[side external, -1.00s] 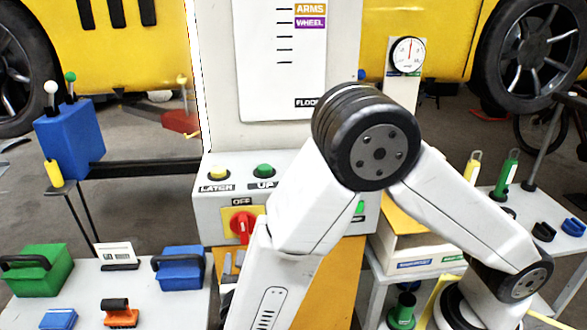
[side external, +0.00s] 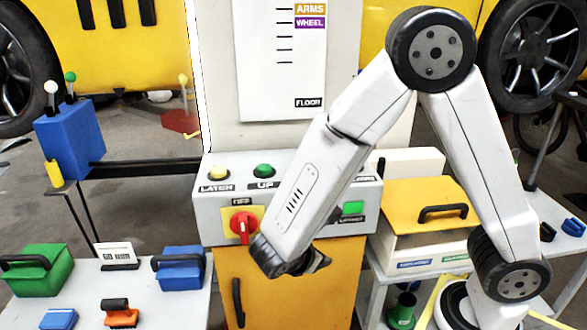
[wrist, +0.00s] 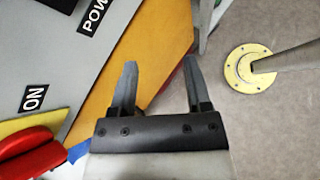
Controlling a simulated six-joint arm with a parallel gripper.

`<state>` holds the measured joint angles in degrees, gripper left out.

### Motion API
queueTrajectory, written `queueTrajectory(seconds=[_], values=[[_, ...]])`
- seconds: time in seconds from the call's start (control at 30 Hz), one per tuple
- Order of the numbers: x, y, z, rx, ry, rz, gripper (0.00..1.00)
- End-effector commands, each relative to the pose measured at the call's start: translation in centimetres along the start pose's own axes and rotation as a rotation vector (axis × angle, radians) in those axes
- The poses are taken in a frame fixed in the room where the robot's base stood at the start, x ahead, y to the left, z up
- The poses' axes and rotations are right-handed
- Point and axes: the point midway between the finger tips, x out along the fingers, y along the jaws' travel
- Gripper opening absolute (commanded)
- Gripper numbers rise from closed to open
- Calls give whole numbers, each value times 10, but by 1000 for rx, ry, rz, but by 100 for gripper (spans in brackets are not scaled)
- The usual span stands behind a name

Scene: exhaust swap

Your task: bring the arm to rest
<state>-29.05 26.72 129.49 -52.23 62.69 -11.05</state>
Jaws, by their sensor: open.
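My arm is bent with its elbow raised at the upper right of the side external view. My gripper (side external: 322,264) points down and to the right there, in front of the orange cabinet (side external: 345,290) under the control box (side external: 212,205). In the wrist view my gripper (wrist: 160,66) shows two dark fingers spread apart with nothing between them. The red rotary switch (side external: 242,224) sits just left of my wrist in the side external view, and it also shows at the lower left of the wrist view (wrist: 30,160).
A yellow-lidded box (side external: 410,205) stands right of the control box. A yellow disc foot (wrist: 247,68) is on the floor in the wrist view.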

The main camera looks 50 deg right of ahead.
Motion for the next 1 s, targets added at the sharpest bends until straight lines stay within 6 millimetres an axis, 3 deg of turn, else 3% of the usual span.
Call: queueTrajectory(seconds=[0.2, 0.37, 0.7, 1.0], values=[[12, -28, 8, 350, 249, -255, 62], [11, -37, 10, 644, 418, -405, 62], [6, -23, 27, 1263, 685, -594, 62], [7, -16, 35, 1431, 741, -623, 62]])
